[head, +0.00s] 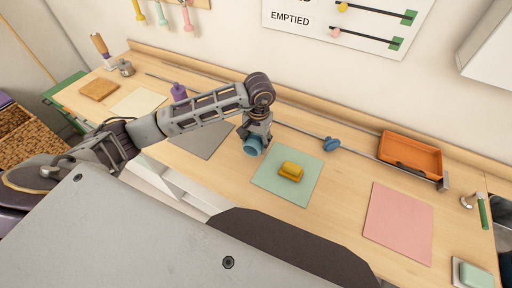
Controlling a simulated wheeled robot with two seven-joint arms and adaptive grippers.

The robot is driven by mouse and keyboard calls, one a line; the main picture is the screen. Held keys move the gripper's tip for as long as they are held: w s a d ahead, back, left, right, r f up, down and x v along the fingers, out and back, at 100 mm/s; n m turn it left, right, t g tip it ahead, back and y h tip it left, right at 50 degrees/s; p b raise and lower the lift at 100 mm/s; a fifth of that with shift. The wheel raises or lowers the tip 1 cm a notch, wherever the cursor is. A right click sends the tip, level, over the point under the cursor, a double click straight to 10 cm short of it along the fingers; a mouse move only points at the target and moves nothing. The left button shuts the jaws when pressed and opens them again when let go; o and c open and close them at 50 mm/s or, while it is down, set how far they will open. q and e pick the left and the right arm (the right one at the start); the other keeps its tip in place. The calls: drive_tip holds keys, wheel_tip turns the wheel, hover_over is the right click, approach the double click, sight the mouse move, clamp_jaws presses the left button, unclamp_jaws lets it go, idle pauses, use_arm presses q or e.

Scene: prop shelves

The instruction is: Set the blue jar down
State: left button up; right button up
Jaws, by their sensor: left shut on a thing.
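The blue jar (252,147) is in my left gripper (257,138), which is shut on it. The jar is tilted in the picture, at the gap between the grey mat (204,141) and the green mat (268,182). I cannot tell whether it touches the table. The gripper hides part of the jar. My right gripper is not in view.
A yellow object (291,171) lies on the green mat. A blue slider (331,144) is on a long rail behind it. An orange tray (411,171) stands at the back right. The pink mat (398,222) is bare.

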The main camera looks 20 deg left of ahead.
use_arm(q)
drive_tip(key=shift+f, duration=1.7)
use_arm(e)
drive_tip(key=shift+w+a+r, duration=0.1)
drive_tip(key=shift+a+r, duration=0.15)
use_arm(q)
drive_tip(key=shift+f, duration=0.1)
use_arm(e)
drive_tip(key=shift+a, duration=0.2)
use_arm(q)
drive_tip(key=shift+f, duration=0.1)
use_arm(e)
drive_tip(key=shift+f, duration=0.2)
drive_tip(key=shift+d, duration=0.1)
use_arm(q)
drive_tip(key=o, duration=0.7)
drive_tip(key=shift+f, duration=0.1)
drive_tip(key=o, duration=0.4)
drive_tip(key=shift+o, duration=0.2)
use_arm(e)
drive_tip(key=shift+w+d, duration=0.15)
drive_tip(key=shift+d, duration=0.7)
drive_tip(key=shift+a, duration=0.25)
